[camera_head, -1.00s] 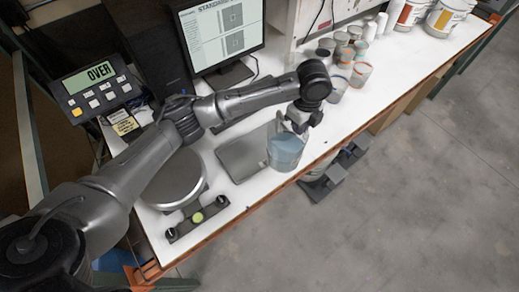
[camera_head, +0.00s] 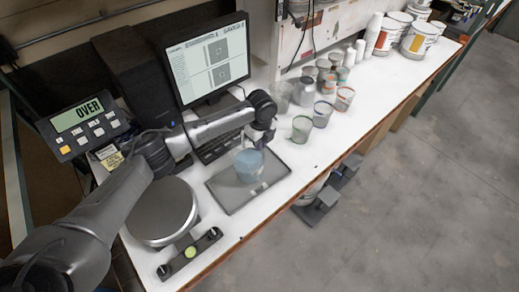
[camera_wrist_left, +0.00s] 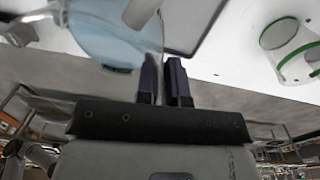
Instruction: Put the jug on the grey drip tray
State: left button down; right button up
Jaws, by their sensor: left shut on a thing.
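The jug (camera_head: 249,167) is clear with pale blue contents. It is upright over the grey drip tray (camera_head: 228,199), within its outline; I cannot tell whether its base touches the tray. My left gripper (camera_head: 262,141) is at the jug's far right side, shut on it. In the left wrist view the jug (camera_wrist_left: 112,35) fills the upper left, beside the two dark fingers (camera_wrist_left: 165,82), which are close together. The exact grip on the jug is hidden. My right gripper is not in view.
A round scale (camera_head: 162,211) stands left of the tray, with a dark bar with a green bubble (camera_head: 190,252) in front. Several cups (camera_head: 322,113) stand to the right. A monitor (camera_head: 208,60) and keyboard are behind. The bench's front edge is close to the tray.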

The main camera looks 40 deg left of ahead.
pick_arm(q)
jog(key=shift+f, duration=2.1)
jog(key=c, duration=1.2)
grip_release()
jog(key=shift+c, duration=0.2)
notch_tip(320, 180, up, 12)
jog(key=shift+w, duration=0.25)
